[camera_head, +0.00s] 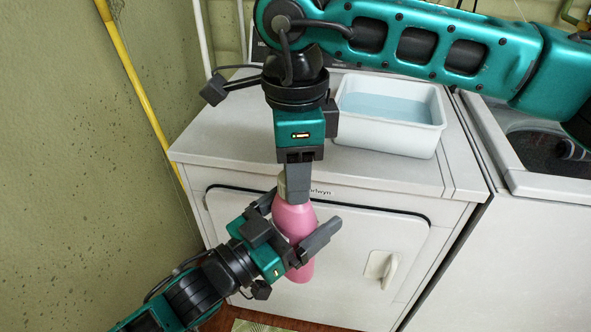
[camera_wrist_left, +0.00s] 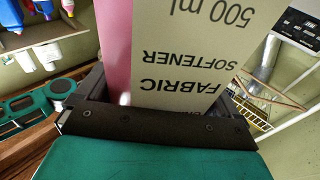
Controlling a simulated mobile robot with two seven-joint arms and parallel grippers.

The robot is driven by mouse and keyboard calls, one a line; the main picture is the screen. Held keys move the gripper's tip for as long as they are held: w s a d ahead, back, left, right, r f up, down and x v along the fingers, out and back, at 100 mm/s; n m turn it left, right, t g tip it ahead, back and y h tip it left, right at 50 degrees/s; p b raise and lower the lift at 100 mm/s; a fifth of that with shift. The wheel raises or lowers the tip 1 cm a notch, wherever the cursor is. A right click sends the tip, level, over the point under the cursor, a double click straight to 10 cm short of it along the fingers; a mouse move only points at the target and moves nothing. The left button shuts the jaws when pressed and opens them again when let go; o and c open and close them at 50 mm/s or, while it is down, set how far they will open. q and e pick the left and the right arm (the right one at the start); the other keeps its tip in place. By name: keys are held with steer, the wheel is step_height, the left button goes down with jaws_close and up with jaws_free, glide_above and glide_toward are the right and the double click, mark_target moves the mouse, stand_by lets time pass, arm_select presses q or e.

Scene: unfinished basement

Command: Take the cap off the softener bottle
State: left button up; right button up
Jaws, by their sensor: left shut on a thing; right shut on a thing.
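The pink softener bottle (camera_head: 294,228) is held in front of the white dryer, slightly tilted. My left gripper (camera_head: 301,238) comes in from the lower left and is shut around the bottle's body. In the left wrist view the bottle's label (camera_wrist_left: 190,60) reads "FABRIC SOFTENER 500 ml", upside down, close to the jaws. My right gripper (camera_head: 298,188) reaches down from above and is shut on the grey-beige cap (camera_head: 282,187) at the bottle's top. Its finger hides much of the cap, so I cannot tell whether the cap still touches the bottle's neck.
A white basin (camera_head: 388,148) with bluish liquid stands on the dryer (camera_head: 240,140), behind my right gripper. A second white machine (camera_head: 540,186) is at the right. A yellow pole (camera_head: 135,75) leans by the left wall. Coloured bottles (camera_wrist_left: 35,12) show in the left wrist view.

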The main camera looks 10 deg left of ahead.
steer(key=n, duration=0.5)
steer(key=shift+w+a+n, duration=0.1)
steer(key=shift+w+n, duration=0.05)
steer(key=shift+n, duration=0.25)
steer(key=n, duration=0.3)
steer(key=shift+n, duration=0.3)
steer(key=n, duration=0.5)
steer(key=shift+w+a, duration=0.1)
steer(key=n, duration=0.4)
steer(key=shift+n, duration=0.3)
steer(key=shift+r, duration=0.15)
steer(key=shift+r, duration=1.05)
steer(key=shift+r, duration=0.1)
